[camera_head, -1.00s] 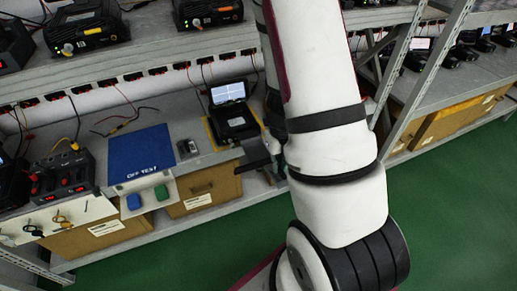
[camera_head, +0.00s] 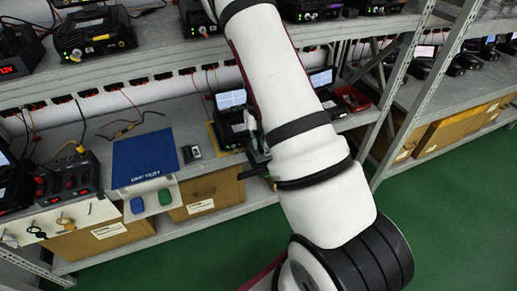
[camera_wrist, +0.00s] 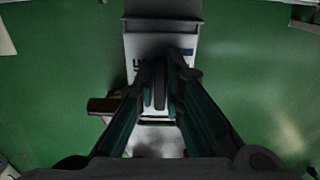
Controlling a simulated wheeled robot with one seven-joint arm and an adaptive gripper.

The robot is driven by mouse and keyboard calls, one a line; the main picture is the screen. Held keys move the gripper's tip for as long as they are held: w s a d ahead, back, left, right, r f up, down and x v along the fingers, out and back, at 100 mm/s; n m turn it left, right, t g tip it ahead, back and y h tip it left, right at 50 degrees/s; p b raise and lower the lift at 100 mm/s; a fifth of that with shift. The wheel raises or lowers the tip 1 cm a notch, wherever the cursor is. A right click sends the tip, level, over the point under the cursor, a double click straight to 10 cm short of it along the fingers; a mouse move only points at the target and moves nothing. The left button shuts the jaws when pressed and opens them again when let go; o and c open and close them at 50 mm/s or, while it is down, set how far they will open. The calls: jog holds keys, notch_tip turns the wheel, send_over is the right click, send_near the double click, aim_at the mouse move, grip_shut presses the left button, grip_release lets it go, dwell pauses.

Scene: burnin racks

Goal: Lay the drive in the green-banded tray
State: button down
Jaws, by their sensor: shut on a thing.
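In the wrist view, my gripper (camera_wrist: 160,85) is shut, its dark green fingers on either side of a narrow dark slab, which appears to be the drive (camera_wrist: 159,88) seen edge-on. Green floor lies behind it. In the head view, my gripper (camera_head: 256,160) is at the shelf's front edge, partly hidden by my forearm. A dark bar reaches left from there; I cannot tell if it is drive or finger. I cannot make out a green-banded tray in either view.
A yellow-edged tray (camera_head: 214,137) under a device with a lit screen (camera_head: 231,99) stands behind my gripper. A red tray (camera_head: 355,99) is further right. The blue mat (camera_head: 144,158) is left. A metal post (camera_head: 402,85) stands right; cardboard boxes (camera_head: 207,194) sit below.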

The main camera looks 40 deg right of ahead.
jog(key=shift+f, duration=1.65)
jog(key=shift+f, duration=0.1)
jog(key=c, duration=1.7)
grip_release()
